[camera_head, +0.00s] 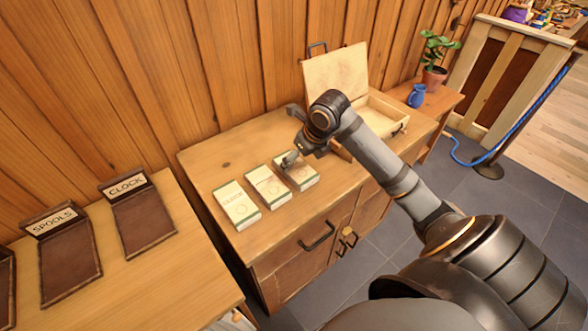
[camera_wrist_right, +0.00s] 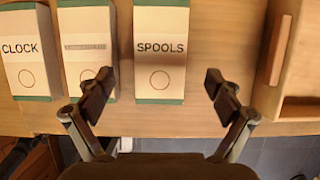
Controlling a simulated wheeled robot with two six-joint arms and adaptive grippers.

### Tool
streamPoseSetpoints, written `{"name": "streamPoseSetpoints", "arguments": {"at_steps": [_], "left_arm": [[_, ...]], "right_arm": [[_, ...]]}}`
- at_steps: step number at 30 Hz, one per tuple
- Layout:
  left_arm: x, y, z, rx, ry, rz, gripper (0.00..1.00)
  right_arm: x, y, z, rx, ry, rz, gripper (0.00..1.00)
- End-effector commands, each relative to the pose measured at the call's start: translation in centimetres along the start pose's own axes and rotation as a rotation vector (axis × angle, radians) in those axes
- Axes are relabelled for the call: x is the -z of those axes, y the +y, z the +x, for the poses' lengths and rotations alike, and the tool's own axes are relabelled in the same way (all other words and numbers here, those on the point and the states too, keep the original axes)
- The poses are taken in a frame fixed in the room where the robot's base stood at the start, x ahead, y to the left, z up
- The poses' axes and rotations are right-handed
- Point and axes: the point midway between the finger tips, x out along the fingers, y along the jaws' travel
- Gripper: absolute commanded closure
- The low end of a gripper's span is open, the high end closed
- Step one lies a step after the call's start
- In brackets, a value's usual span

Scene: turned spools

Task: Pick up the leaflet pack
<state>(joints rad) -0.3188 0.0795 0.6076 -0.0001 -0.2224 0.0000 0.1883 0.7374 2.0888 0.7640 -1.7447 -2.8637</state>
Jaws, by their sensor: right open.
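Three white leaflet packs with green edges lie in a row on the wooden cabinet. In the right wrist view one reads CLOCK (camera_wrist_right: 25,50), the middle pack (camera_wrist_right: 85,22) has a grey strip too faint to read, and one reads SPOOLS (camera_wrist_right: 160,20). The head view shows the CLOCK pack (camera_head: 237,207), the middle pack (camera_head: 268,189) and the SPOOLS pack (camera_head: 303,177). My right gripper (camera_head: 291,158) is open and empty over the SPOOLS pack. In its wrist view (camera_wrist_right: 158,95) the fingers stand either side of that pack, the left one overlapping the middle pack. My left gripper is out of view.
An open wooden box (camera_head: 376,119) with a raised lid stands right of the packs. A blue vase (camera_head: 417,96) and potted plant (camera_head: 434,77) stand beyond. Trays marked SPOOLS (camera_head: 69,267) and CLOCK (camera_head: 143,227) lie on the left table. The wooden wall is close behind.

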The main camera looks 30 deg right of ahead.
Motion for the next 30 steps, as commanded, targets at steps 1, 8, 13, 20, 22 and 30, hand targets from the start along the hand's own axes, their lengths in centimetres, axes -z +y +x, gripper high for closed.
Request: {"name": "streamPoseSetpoints", "arguments": {"at_steps": [1,8,13,20,22,30], "left_arm": [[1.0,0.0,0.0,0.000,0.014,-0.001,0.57],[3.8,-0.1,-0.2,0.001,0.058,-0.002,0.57],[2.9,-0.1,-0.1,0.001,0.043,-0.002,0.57],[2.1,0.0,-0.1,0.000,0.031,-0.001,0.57],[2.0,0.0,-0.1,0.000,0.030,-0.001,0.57],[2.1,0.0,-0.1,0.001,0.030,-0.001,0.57]], "right_arm": [[0.0,0.0,0.1,0.001,0.000,0.000,0.08],[-0.5,0.1,2.7,-0.006,0.002,0.005,0.08],[-0.6,0.0,5.0,0.000,0.001,0.001,0.08],[-0.6,-0.1,5.2,0.001,0.000,0.000,0.08],[-0.6,-0.1,5.2,0.001,0.000,0.000,0.14],[-0.6,-0.1,5.2,0.001,0.000,0.000,0.51]]}}
